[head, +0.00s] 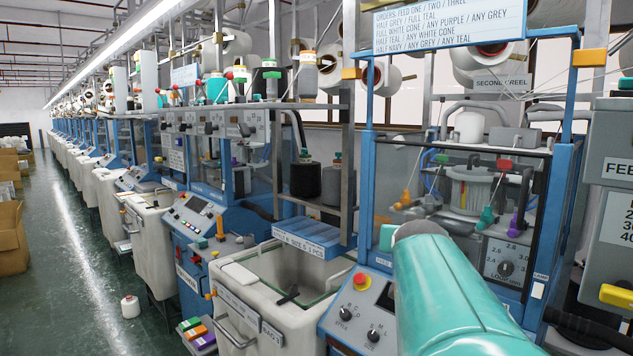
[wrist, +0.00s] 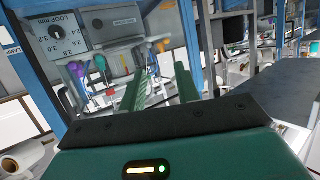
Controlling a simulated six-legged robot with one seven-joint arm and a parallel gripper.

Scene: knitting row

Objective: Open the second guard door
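The guard door (head: 412,165) looks like a clear panel with a dark top edge, set in the blue frame (head: 366,150) of the knitting machine at right. I cannot tell whether it is shut or where its handle is. Feeders, coloured knobs and a loop dial (head: 506,268) show behind or beside it. My teal arm covers the lower middle of this machine in the head view, and my gripper is hidden there. In the wrist view my gripper (wrist: 160,88) has two green fingers set apart with nothing visibly between them. The dial panel (wrist: 62,38) and knobs lie beyond them, tilted.
A control panel with a red button (head: 361,281) is below the door's left side. A grey bin (head: 262,285) and a second blue machine (head: 205,225) stand left. A grey cabinet with a yellow handle (head: 617,296) is close at right. The green aisle floor (head: 85,270) is mostly clear.

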